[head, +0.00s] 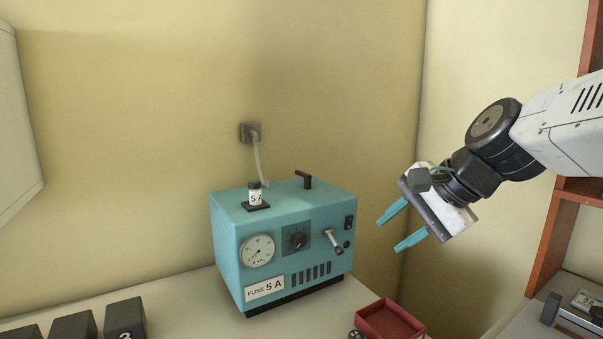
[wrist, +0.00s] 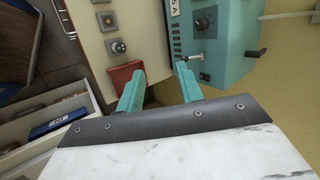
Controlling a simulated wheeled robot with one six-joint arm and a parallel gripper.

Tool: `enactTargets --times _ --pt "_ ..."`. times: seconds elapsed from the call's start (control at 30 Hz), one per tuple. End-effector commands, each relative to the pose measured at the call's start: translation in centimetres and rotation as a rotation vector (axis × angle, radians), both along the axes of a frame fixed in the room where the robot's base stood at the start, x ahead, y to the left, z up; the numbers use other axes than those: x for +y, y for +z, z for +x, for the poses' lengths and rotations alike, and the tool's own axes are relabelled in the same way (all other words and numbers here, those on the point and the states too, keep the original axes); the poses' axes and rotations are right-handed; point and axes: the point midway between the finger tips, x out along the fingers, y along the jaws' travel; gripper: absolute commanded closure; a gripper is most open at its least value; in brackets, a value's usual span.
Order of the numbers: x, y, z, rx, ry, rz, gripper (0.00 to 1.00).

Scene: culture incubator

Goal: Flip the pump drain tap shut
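The teal pump (head: 285,250) stands on the bench against the wall; it also shows in the wrist view (wrist: 235,30). On its front are a round gauge (head: 258,250), a dark knob (head: 297,238) and a small metal lever (head: 334,241), which looks like the drain tap. The lever slants down to the right in the head view. It also shows in the wrist view (wrist: 190,57), beyond the right finger. My gripper (head: 391,234) is open and empty, to the right of the pump's front and apart from it. Both fingers show in the wrist view (wrist: 160,71).
A red tray (head: 372,320) sits on the bench before the pump. A black handle (head: 306,180) and a small labelled jar-like piece (head: 255,195) stand on the pump's top. Dark blocks (head: 124,318) are at lower left. A shelf unit (head: 556,235) stands at right.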

Motion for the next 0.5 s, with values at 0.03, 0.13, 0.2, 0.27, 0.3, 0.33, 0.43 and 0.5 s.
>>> enactTargets --times 0.03,0.13,0.2,0.27,0.3,0.33,0.43,0.5 --pt "1.9 0.9 3.7 0.029 -0.106 0.116 0.64" --pt "5.3 2.8 10.7 0.109 -0.351 0.378 0.64" --pt "7.3 3.6 15.3 0.18 -0.514 0.553 0.64" --pt "8.7 3.9 18.8 0.245 -0.643 0.689 0.64" --pt "9.5 3.9 20.9 0.287 -0.721 0.772 0.64" --pt "10.0 3.9 22.3 0.318 -0.774 0.828 0.64" --pt "11.2 3.4 25.8 0.408 -0.92 0.98 0.64" --pt "11.7 3.1 27.4 0.454 -0.989 1.052 0.64"
